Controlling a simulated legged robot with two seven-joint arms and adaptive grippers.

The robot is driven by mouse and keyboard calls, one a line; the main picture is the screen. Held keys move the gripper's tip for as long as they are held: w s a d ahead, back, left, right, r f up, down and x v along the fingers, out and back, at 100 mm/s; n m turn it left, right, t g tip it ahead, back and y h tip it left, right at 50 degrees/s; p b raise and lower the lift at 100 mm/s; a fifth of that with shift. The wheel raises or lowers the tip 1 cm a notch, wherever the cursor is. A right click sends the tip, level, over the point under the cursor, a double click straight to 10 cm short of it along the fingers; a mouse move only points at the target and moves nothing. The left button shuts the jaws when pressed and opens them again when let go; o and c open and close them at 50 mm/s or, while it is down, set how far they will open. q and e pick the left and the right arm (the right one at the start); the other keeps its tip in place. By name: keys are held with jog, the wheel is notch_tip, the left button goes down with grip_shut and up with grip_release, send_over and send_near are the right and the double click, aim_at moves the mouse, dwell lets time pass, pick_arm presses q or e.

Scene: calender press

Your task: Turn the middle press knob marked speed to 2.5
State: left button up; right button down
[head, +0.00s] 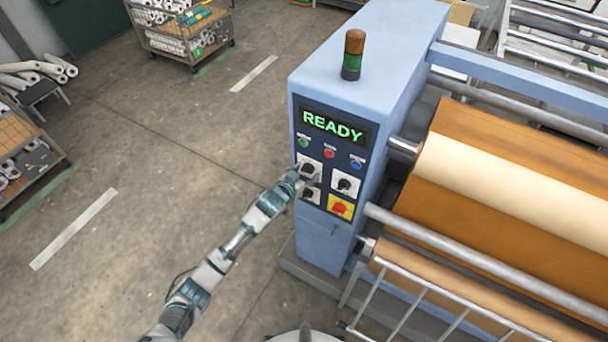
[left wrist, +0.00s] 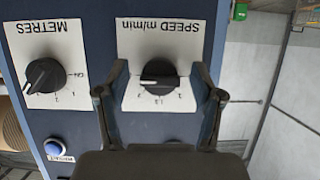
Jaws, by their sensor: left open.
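The SPEED m/min knob (left wrist: 158,76) is black on a white scale plate, seen upside down in the left wrist view. A pale pointer line shows on it, but I cannot tell its exact setting. My left gripper (left wrist: 161,68) is open, with one finger on either side of this knob; contact is not clear. In the head view, my left gripper (head: 296,177) is at the left edge of the control panel, by the upper-left knob (head: 308,169). My right gripper is not in view.
The METRES knob (left wrist: 44,76) is beside the speed plate. A red button (head: 340,208) on yellow sits lower right on the panel. The display (head: 333,124) reads READY. Rollers (head: 500,170) stand right of the blue housing; the floor to its left is open.

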pick_arm(q)
jog(key=v, duration=1.2)
jog(key=shift+w+f, duration=0.1)
jog(key=shift+f, duration=0.05)
